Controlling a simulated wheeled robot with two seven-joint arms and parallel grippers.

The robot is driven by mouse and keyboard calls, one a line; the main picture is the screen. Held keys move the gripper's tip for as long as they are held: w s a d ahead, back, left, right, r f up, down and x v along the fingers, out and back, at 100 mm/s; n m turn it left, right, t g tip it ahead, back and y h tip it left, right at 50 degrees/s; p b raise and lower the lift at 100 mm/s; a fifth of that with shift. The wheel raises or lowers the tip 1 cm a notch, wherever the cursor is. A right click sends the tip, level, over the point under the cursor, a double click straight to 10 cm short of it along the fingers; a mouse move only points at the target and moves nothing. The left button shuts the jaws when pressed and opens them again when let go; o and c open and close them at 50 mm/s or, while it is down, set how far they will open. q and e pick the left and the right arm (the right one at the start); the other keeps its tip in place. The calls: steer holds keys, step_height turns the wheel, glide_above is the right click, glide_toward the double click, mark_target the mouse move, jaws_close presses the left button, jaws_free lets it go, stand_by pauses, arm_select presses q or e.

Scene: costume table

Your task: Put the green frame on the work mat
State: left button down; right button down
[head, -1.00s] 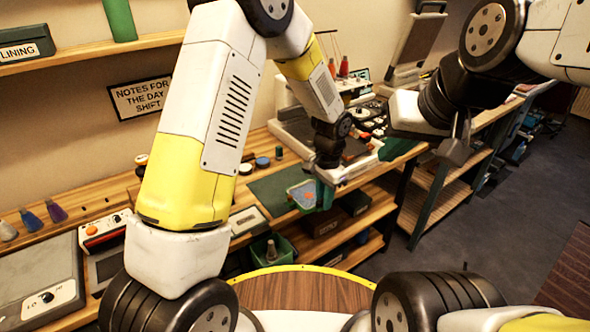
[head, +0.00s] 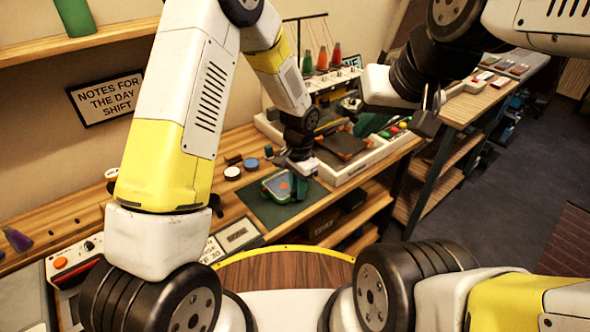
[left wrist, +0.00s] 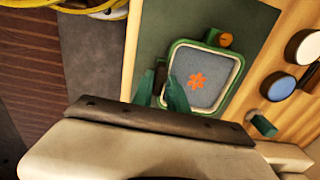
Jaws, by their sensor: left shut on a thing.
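The green frame (head: 279,186) is a rounded square rim around grey cloth with an orange flower, plain in the left wrist view (left wrist: 203,88). My left gripper (head: 299,184) is shut on one side of its rim; its green fingers (left wrist: 168,92) show there. The work mat (head: 262,211) is a dark green sheet on the bench, also in the left wrist view (left wrist: 176,22). The frame is over the mat, near its edge by the jars; I cannot tell whether it touches. My right gripper (head: 427,117) is raised at the upper right, away from the mat; its jaw opening is unclear.
Round jars (head: 232,173) stand beside the mat on the wooden bench. A white tray unit (head: 362,163) lies to the right, with colored spools (head: 322,58) behind. A boxed device with an orange knob (head: 75,262) is at the left. The mat's front part is bare.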

arm_select(q)
steer(key=shift+w+f, duration=0.1)
steer(key=shift+f, duration=0.3)
steer(key=c, duration=1.3)
jaws_free()
